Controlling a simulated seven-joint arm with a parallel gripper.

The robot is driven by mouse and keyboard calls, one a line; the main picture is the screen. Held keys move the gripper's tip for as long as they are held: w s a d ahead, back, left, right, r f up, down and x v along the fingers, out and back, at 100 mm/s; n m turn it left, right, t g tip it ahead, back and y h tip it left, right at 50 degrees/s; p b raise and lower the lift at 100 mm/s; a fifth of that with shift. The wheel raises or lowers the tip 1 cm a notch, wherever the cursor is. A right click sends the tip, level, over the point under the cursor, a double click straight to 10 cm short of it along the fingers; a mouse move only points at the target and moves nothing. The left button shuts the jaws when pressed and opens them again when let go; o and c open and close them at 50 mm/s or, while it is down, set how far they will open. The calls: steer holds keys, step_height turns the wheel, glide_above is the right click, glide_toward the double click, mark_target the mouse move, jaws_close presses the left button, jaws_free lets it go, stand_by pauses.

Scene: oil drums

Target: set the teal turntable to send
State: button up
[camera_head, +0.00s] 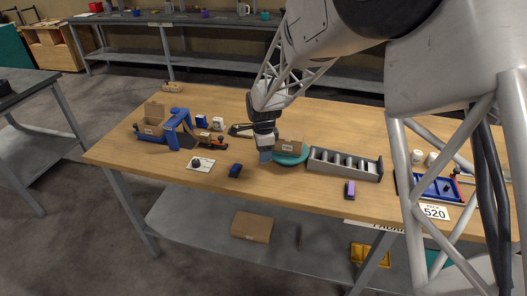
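The teal turntable (290,159) is a round disc on the wooden workbench, near the middle of the head view. A small brown cardboard box (291,145) sits on it. My gripper (265,156) points down at the left edge of the turntable, very close to it. Whether it touches the turntable I cannot tell. Its fingertips are small and bluish here, and the gap between them cannot be made out. The gripper hides part of the turntable's left side. No send marking is readable.
A grey roller tray (345,164) stands right of the turntable. A blue tape-dispenser-like device (178,130), a white card (200,164) and a dark blue block (235,170) lie to the left. A purple-topped item (350,189) is in front. Bare wood lies along the front edge.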

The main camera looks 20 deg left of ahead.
steer(key=shift+r, duration=3.9)
steer(key=shift+s+d+r, duration=0.15)
steer(key=shift+d+r, duration=0.2)
steer(key=shift+d, duration=0.15)
steer(key=s+d+r+n, duration=0.2)
steer(key=s+d+r, duration=0.2)
steer(key=d, duration=0.3)
steer(key=s+d+r+n+t, duration=0.15)
steer(key=s+d+r, duration=0.25)
steer(key=d, duration=0.4)
steer(key=s+d+r+n, duration=0.2)
steer(key=s+d+r, duration=0.25)
steer(key=d, duration=0.25)
steer(key=s+d+n, duration=0.2)
steer(key=s+d, duration=0.3)
steer(key=s, duration=0.2)
steer(key=s+d+n, duration=0.2)
steer(key=s+d, duration=0.3)
steer(key=s, duration=0.3)
steer(key=s+d+n+t, duration=0.1)
steer(key=s+d+n, duration=0.2)
steer(key=s+d, duration=0.2)
steer(key=s, duration=0.3)
steer(key=shift+s+f, duration=0.15)
steer(key=shift+s, duration=0.1)
